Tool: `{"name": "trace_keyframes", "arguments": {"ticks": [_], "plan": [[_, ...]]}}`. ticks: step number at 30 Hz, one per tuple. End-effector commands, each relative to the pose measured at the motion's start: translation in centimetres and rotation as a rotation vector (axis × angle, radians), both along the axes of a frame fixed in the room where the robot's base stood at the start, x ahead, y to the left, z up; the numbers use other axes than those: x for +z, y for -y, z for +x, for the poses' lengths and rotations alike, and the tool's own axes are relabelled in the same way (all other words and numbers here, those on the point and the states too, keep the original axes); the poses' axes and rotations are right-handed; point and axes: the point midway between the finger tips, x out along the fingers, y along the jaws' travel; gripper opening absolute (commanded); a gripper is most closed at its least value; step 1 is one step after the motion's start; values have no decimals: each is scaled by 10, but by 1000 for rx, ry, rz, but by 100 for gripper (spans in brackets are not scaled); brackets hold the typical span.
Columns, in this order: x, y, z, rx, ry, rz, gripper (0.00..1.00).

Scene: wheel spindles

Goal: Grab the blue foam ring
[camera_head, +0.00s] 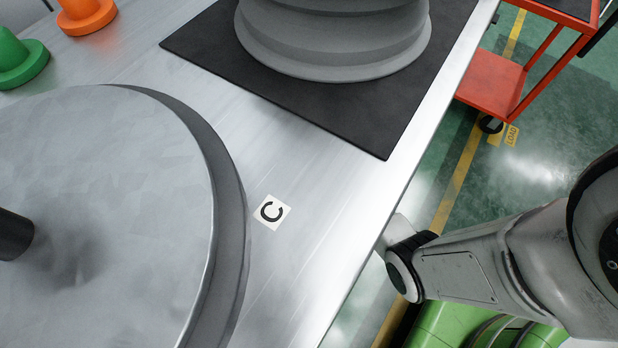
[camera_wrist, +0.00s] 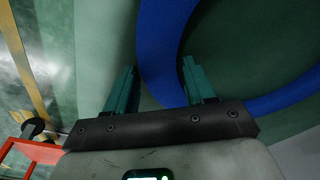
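The blue foam ring (camera_wrist: 153,40) shows in the wrist view as a thick blue curve. It runs from the top edge down past my gripper's right finger and on to the right edge. My gripper (camera_wrist: 159,64) has two teal fingers standing apart, with nothing clamped between them. Part of the ring shows in the gap between the fingers, beyond them and nearer the right one. The right finger and the palm hide some of the ring. I cannot tell how far the ring is from the fingertips. The head view shows neither the ring nor my gripper.
The metal table (camera_head: 315,185) holds a large grey disc (camera_head: 110,190), a stepped grey wheel part (camera_head: 335,45) on a black mat (camera_head: 375,120), and orange (camera_head: 88,14) and green (camera_head: 18,58) pegs. A red cart (camera_head: 492,82) stands on the green floor beyond the table's right edge.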

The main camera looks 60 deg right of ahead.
Motion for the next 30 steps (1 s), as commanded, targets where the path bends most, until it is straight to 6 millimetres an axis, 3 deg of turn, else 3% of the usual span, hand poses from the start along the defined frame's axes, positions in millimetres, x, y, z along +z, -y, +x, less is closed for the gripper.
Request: {"name": "trace_keyframes", "arguments": {"ticks": [13, 23, 30], "plan": [[0, 0, 0, 0, 0, 0, 11], [4, 0, 0, 0, 0, 0, 11], [33, 0, 0, 1, 2, -1, 11]]}}
